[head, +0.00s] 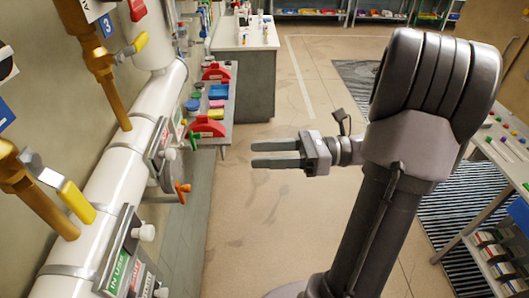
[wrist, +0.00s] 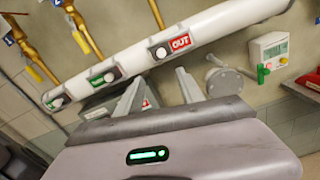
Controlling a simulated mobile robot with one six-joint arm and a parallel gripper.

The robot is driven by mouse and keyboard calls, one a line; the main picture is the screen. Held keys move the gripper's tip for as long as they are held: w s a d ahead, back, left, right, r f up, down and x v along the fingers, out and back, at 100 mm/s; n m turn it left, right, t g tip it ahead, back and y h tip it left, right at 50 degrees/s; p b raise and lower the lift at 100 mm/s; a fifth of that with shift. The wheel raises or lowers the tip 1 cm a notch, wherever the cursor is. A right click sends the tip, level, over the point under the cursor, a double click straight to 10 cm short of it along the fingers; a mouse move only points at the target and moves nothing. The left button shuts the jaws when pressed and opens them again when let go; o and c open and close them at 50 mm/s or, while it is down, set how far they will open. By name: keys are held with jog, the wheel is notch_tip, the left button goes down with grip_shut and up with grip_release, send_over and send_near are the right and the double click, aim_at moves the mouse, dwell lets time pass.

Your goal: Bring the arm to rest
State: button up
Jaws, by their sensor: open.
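My gripper (head: 277,153) is in the middle of the head view, at the end of my grey arm. Its two fingers point left, toward the pipe wall, and stand apart with nothing between them. The gripper is over open floor, clear of the pipe and the bench. In the wrist view the fingers of my gripper (wrist: 157,92) show spread and empty, with the wall behind them.
A white pipe (head: 112,172) with brass valves and yellow handles runs along the left wall. An orange-handled valve (head: 182,190) sticks out from it. A shelf with coloured items (head: 208,100) is beyond. A table (head: 505,150) stands at right. The floor (head: 245,230) is clear.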

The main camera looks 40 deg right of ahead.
dwell(0.3)
jog(key=s+a+f+n+g+h+b, duration=0.2)
jog(key=s+a+f+n+h+b, duration=0.2)
jog(key=a+f+n+b, duration=0.5)
jog(key=s+a+f+n+g+h+b, duration=0.2)
jog(key=s+a+f+n+h+b, duration=0.2)
jog(key=a+f+n+h+b, duration=0.4)
notch_tip(320, 180, down, 8)
jog(key=a+n+b, duration=0.1)
jog(key=n+b, duration=0.5)
jog(key=shift+a+r+g+h+b, duration=0.2)
jog(key=shift+a+g+h+b, duration=0.1)
jog(key=shift+a+g, duration=0.1)
